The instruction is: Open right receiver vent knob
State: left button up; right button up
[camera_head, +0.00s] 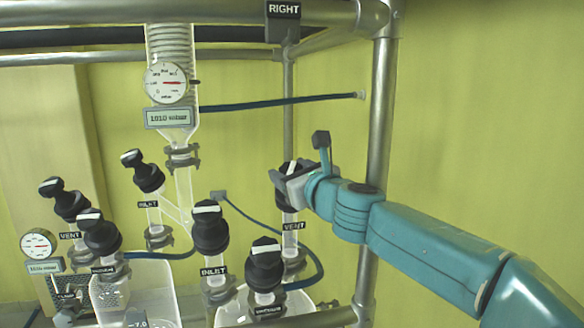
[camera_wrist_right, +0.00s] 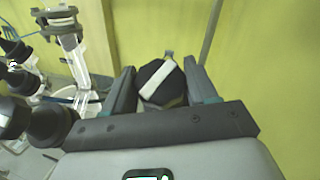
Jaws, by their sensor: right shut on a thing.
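The right receiver vent knob is black with a white bar on top, and it shows between the fingers in the right wrist view (camera_wrist_right: 160,82). In the head view the knob (camera_head: 287,193) is mostly hidden behind my gripper, above a glass neck with a VENT label (camera_head: 293,226). My right gripper (camera_head: 284,178) comes in from the right and is shut on this knob, with one finger on each side. In the wrist view the white bar runs slantwise, from upper right to lower left. My left gripper is not in view.
An INLET knob (camera_head: 210,228) and another black knob (camera_head: 265,265) stand close to the left of the vent. A metal frame post (camera_head: 381,110) rises behind my right arm. A RIGHT sign (camera_head: 284,9) hangs above. A pressure gauge (camera_head: 166,83) sits at upper left.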

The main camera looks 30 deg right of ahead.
jog(key=shift+r, duration=0.2)
jog(key=o, duration=1)
jog(key=shift+c, duration=0.2)
jog(key=shift+w+f, duration=0.2)
jog(key=shift+s, duration=0.2)
